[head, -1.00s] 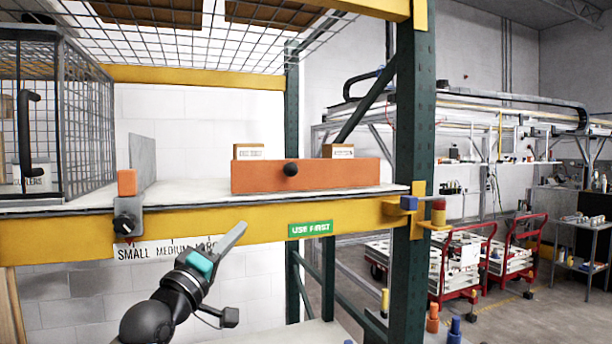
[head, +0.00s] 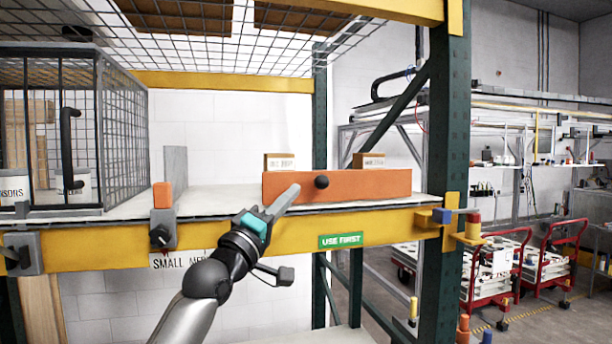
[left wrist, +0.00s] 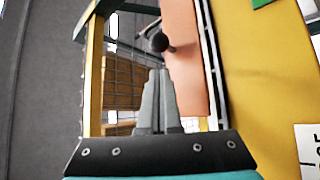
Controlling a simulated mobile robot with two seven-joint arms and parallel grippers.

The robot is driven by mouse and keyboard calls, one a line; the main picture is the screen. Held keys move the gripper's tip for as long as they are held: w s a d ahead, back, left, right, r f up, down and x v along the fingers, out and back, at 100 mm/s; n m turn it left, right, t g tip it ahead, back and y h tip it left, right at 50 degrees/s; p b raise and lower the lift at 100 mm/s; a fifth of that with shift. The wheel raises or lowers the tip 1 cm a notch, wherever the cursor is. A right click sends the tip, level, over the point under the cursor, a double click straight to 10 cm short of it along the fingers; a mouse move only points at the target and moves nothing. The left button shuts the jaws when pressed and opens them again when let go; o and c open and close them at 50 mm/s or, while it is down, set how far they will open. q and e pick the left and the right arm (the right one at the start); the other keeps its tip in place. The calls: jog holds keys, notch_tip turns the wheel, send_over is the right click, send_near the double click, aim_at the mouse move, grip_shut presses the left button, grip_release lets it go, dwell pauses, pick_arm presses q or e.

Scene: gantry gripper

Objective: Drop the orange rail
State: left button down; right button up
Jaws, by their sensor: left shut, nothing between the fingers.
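The orange rail (head: 374,184) stands upright along the front edge of the shelf, with a black round knob (head: 321,182) on its face. In the left wrist view the orange rail (left wrist: 184,75) shows beyond my fingertips with its knob (left wrist: 159,42). My left gripper (head: 290,192) is shut and empty, its tips in front of the rail, just left of and below the knob. In the left wrist view the closed fingers (left wrist: 157,75) point toward the knob; I cannot tell whether they touch the rail. My right gripper is not in view.
Two small boxes (head: 280,161) (head: 369,160) stand behind the rail on the shelf. A wire cage (head: 110,140) stands at the left, beside a grey divider (head: 175,175) and an orange-topped clamp (head: 162,215). The yellow beam (head: 290,228) and green post (head: 455,150) border the shelf.

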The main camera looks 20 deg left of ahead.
aim_at(306, 179)
pick_arm(q)
jog(key=shift+p+x, duration=0.85)
jog(key=shift+x, duration=2.45)
jog(key=shift+s, duration=0.1)
